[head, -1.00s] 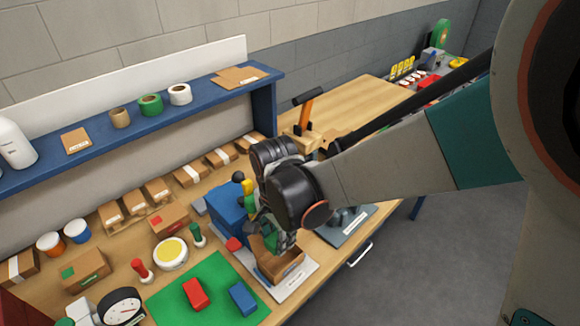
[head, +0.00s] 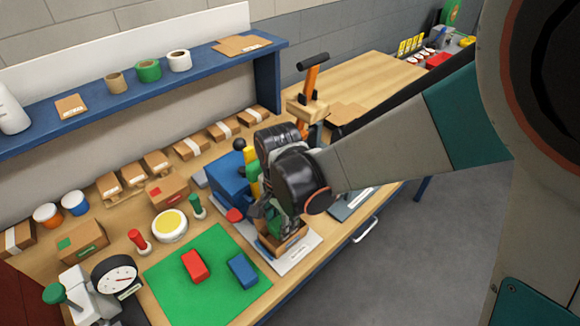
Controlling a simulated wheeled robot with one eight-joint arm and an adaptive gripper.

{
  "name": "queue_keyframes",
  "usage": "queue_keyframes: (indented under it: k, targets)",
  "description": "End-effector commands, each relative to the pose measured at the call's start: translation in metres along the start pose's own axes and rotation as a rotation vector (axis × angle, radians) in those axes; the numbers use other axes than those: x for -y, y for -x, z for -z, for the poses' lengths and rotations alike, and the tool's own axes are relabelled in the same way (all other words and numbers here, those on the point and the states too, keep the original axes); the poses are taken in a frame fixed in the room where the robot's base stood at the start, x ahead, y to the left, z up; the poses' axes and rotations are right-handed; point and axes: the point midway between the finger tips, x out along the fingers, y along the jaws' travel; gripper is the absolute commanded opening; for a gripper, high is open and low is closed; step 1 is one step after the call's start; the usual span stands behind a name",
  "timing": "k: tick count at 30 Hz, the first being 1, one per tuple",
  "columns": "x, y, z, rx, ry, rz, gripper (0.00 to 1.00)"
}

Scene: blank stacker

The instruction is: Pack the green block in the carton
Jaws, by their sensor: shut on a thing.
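The carton (head: 298,239) is a small open brown box on a pale plate (head: 292,262) near the front edge of the bench. My gripper (head: 272,222) points down at the carton, its fingers at or just inside the opening. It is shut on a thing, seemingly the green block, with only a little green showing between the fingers. The fingers and wrist hide most of the block and part of the carton's inside. I cannot tell whether the block touches the carton floor.
A blue machine (head: 228,180) stands directly behind and left of the carton. A green mat (head: 207,292) at the left holds a red block (head: 195,266) and a blue block (head: 242,271). Closed boxes line the bench's back. A dial gauge (head: 114,276) stands front left.

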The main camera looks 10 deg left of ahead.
Motion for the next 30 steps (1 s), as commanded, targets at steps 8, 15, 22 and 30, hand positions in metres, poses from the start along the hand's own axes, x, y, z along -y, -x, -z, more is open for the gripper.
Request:
queue_keyframes:
  k: [8, 15, 22, 30]
  targets:
    - [0.0000, 0.0001, 0.0000, 0.000, 0.000, 0.000, 0.09]
    - [0.0000, 0.0001, 0.0000, 0.000, 0.000, 0.000, 0.56]
    - [0.0000, 0.0000, 0.0000, 0.000, 0.000, 0.000, 0.56]
    - [0.0001, 0.0023, 0.0000, 0.000, 0.000, 0.000, 0.56]
